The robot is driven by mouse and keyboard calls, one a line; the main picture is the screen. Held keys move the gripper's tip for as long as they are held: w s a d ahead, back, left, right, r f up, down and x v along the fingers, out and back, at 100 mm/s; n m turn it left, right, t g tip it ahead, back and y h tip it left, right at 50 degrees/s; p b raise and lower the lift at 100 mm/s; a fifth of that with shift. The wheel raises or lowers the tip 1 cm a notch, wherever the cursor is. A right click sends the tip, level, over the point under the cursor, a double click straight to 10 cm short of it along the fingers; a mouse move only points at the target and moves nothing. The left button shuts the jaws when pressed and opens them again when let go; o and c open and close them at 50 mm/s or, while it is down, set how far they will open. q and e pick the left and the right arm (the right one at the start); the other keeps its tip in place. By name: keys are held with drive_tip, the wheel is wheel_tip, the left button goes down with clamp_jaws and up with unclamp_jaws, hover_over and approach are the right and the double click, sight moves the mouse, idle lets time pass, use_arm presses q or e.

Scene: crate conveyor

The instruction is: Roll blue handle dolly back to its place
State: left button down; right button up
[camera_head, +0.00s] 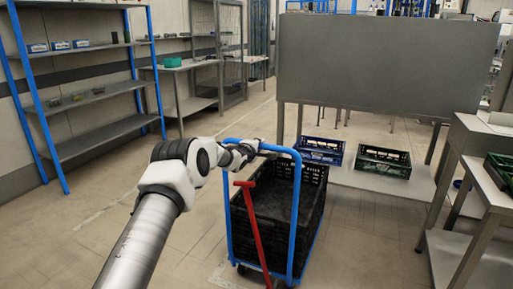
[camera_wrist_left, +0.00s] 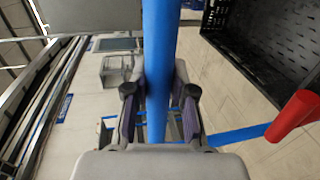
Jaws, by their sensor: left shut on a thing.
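The dolly with a blue handle (camera_head: 296,215) stands on the floor in front of me, right of centre in the head view. A black crate (camera_head: 273,222) sits on it. A red bar (camera_head: 256,235) leans at its near side; its red end also shows in the left wrist view (camera_wrist_left: 298,112). My left gripper (camera_head: 262,149) is at the top of the blue handle. In the left wrist view the blue handle bar (camera_wrist_left: 160,70) runs between the fingers of the left gripper (camera_wrist_left: 160,105), which is shut on it. My right gripper is not in view.
A grey table with a tall panel (camera_head: 385,62) stands behind the dolly, with a blue crate (camera_head: 322,150) and a green crate (camera_head: 383,160) on its low shelf. Blue-post shelves (camera_head: 90,97) stand left, a workbench (camera_head: 475,175) right. The floor (camera_head: 130,220) at left is clear.

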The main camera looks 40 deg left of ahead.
use_arm(q)
drive_tip(key=shift+x, duration=0.9)
drive_tip(key=shift+r, duration=0.1)
drive_tip(key=c, duration=0.9)
unclamp_jaws()
drive_tip(key=shift+c, duration=0.2)
drive_tip(key=shift+s, duration=0.1)
drive_tip(key=v, duration=1.1)
drive_tip(key=shift+s, duration=0.3)
drive_tip(key=shift+d+r, duration=0.1)
drive_tip(key=shift+r, duration=0.05)
